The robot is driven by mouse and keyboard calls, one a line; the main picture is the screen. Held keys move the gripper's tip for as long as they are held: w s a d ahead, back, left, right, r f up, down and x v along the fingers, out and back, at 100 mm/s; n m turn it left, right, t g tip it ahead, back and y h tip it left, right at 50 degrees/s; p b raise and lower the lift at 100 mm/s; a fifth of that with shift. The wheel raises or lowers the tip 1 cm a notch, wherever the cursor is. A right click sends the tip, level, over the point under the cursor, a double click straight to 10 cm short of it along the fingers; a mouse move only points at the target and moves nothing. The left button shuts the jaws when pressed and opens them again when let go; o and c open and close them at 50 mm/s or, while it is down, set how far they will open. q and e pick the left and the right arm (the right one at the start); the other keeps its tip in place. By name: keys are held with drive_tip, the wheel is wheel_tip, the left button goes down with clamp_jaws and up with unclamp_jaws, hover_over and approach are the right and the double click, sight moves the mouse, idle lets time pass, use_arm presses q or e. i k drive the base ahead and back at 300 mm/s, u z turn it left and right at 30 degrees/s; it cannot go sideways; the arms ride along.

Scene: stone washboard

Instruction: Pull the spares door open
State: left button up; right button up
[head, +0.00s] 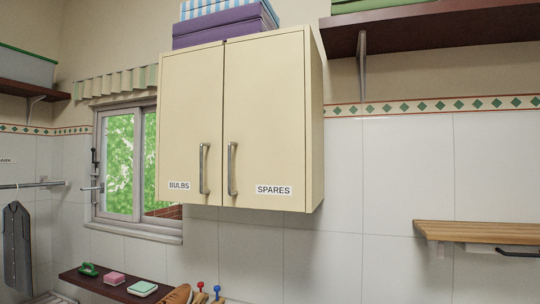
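The cream wall cabinet fills the middle of the head view and has two doors. The spares door (264,117) is the right one, with a white label reading SPARES (273,190) near its bottom. Its vertical metal handle (231,168) is at its lower left edge. The bulbs door (190,120) is the left one, labelled BULBS (179,186), with its own handle (204,168) close beside the other. Both doors look shut. Neither of my grippers is in the view.
Purple and striped boxes (224,27) sit on top of the cabinet. A dark shelf (430,28) juts out at the upper right, and a wooden shelf (480,233) at the lower right. A low shelf (110,287) holds small items below. The space before the doors looks clear.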

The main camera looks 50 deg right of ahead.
sight(264, 168)
drive_tip(key=z, duration=2.2)
